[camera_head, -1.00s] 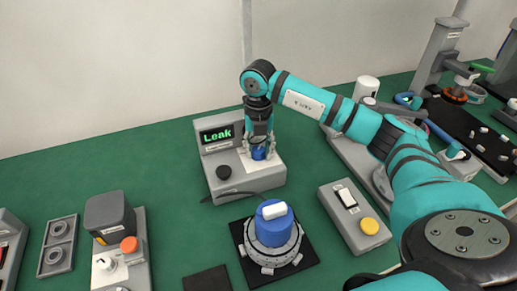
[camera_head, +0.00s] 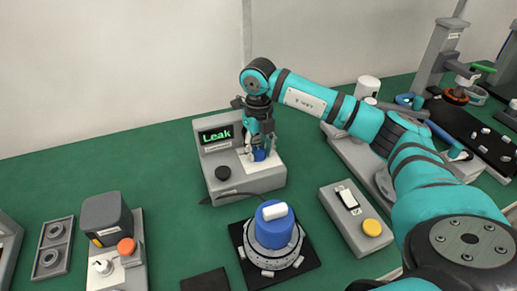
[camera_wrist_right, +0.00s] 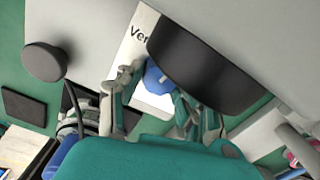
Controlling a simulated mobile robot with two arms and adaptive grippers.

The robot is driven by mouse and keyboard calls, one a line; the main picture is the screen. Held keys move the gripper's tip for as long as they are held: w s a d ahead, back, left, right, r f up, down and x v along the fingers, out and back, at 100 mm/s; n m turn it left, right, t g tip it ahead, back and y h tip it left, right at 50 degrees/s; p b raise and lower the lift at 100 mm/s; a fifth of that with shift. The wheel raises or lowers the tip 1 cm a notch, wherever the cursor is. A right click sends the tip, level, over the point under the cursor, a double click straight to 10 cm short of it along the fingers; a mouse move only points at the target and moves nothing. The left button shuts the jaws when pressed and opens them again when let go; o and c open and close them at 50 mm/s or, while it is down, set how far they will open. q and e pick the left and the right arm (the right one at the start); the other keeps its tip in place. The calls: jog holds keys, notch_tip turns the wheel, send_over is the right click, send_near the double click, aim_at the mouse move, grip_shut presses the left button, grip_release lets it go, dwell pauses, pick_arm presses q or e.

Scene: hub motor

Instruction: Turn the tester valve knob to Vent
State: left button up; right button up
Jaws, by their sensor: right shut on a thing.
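The tester (camera_head: 225,189) is a grey box with a dark display (camera_head: 216,137) that reads "Leak" in green. Its blue valve knob (camera_head: 258,155) sits on a white plate at the right of its top. My right gripper (camera_head: 259,153) reaches down over the knob and is shut on it. In the right wrist view, the blue knob (camera_wrist_right: 155,78) shows between the fingers, partly hidden by a black part. Part of a label, "Ver", shows on the white plate (camera_wrist_right: 132,42). My left gripper is not in view.
A black knob (camera_head: 222,172) stands on the tester's left. A hub with a blue top (camera_head: 273,232) sits on a black mat in front. A grey box with a yellow button (camera_head: 371,227) is at right.

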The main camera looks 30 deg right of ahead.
jog(key=shift+r, duration=0.1)
jog(key=o, duration=1.1)
jog(key=shift+o, duration=0.2)
